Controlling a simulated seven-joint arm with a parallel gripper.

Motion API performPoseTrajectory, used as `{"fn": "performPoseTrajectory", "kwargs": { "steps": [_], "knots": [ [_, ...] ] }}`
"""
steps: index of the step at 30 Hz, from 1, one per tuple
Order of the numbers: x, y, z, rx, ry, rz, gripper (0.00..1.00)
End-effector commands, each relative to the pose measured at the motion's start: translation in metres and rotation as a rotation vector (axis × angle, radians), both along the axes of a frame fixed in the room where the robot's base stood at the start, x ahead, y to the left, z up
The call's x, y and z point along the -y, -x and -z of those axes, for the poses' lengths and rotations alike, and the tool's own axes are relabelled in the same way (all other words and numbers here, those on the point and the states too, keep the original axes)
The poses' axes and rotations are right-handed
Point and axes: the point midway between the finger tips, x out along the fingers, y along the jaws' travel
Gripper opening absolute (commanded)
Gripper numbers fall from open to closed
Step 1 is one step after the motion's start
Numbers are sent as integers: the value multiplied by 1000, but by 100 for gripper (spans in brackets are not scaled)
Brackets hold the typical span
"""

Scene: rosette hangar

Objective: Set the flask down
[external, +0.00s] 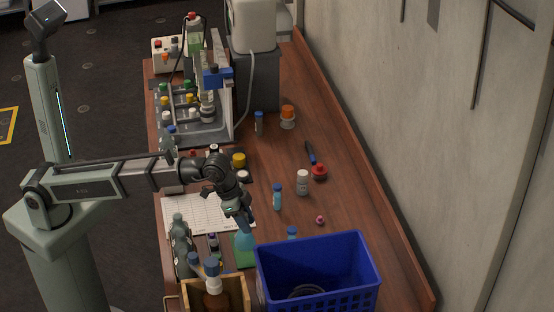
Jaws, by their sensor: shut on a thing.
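A flask (245,250) with a teal neck and green lower part is upright just left of the blue basket. My gripper (246,222) is directly above it, pointing down and shut on its top. The fingertips are small and dark here, so their exact grip on the neck is hard to make out. I cannot tell whether the flask's base touches the table.
A blue basket (322,244) stands close on the right, and a wooden box (243,290) with bottles is in front. Small vials and caps dot the table, whose right side is mostly clear.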

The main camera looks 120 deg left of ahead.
Motion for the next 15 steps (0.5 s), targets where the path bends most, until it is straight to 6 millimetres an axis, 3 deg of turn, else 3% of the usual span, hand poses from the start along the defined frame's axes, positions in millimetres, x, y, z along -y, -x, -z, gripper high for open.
{"fn": "performPoseTrajectory", "kwargs": {
  "steps": [3, 15],
  "knots": [
    [0, 1, 16, 0, 0, 0, 0],
    [0, 1, 48, -1, 0, 0, 0]
  ]
}}
